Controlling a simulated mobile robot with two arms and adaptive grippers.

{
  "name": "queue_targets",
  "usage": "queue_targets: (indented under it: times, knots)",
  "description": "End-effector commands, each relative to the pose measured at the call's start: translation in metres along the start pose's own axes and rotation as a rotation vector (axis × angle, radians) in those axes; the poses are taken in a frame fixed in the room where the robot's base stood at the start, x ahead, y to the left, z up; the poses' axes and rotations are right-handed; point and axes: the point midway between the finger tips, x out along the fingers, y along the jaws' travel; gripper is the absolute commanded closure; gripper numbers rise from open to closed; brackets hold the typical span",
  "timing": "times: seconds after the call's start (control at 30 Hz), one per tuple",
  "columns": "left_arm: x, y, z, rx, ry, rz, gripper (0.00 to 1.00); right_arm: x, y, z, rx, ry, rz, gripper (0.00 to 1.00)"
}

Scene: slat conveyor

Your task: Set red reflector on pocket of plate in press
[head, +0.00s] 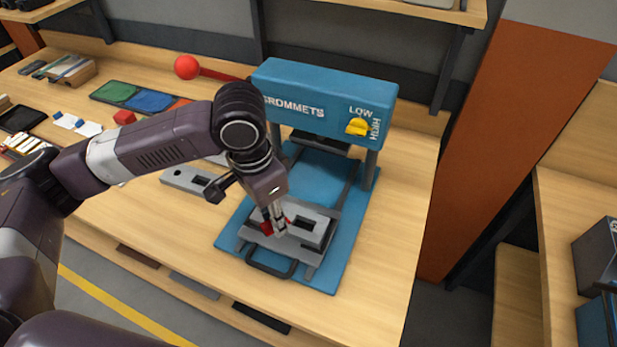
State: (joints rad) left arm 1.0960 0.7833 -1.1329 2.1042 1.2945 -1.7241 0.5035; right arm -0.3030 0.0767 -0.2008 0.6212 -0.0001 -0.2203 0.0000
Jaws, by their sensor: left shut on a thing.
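The blue press (320,90) stands on the workbench, with "GROMMETS" on its front and a yellow knob (357,127) between "LOW" and "HIGH". A grey plate (308,246) with a pocket lies on a carriage at the front of its blue base (345,215). My left gripper (277,226) points down over the left part of this plate. It is shut on the red reflector (266,229), which is mostly hidden by the fingers. I cannot tell whether the reflector touches the plate. My right gripper is not in view.
Another grey plate (178,179) lies left of the press, partly behind my arm. The press lever has a red ball (187,67). The bench right of the press base is clear.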

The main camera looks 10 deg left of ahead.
Motion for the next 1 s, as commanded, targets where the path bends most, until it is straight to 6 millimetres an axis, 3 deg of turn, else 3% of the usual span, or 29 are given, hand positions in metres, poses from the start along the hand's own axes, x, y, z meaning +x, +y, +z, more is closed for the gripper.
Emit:
queue_targets:
  times: [0.03,0.1,0.5,0.73,1.0]
  knots:
    - [-0.013,0.001,-0.009,0.080,-0.003,0.013,0.89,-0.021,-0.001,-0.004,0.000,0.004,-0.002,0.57]
    - [-0.017,0.001,-0.019,0.209,-0.003,0.027,0.89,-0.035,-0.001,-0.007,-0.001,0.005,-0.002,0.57]
    - [-0.024,0.005,-0.064,0.872,0.010,0.088,0.89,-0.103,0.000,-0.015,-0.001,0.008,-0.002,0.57]
    - [-0.020,0.006,-0.072,1.034,0.017,0.098,0.89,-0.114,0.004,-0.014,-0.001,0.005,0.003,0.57]
    - [-0.007,0.006,-0.071,1.050,0.017,0.099,0.89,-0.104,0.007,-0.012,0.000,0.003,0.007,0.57]
